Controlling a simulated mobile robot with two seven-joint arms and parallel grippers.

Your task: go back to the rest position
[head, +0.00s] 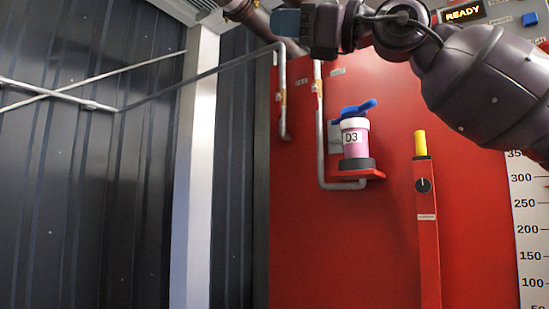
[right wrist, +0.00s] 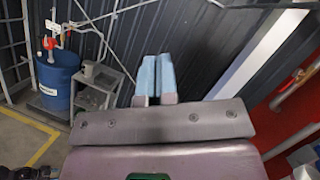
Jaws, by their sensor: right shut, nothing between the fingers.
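My right gripper (head: 285,24) is at the top of the head view, in front of the red panel (head: 385,230), with its blue fingers pointing left. The right wrist view shows its two blue fingers (right wrist: 156,76) side by side, shut with nothing between them. My right arm comes in from the upper right. My left gripper does not show in either view.
A pink container marked D3 (head: 355,142) with a blue valve handle stands on a red ledge. A red post (head: 426,235) with a yellow top stands beside it. The right wrist view shows a blue barrel (right wrist: 58,84) and a grey stand (right wrist: 98,88).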

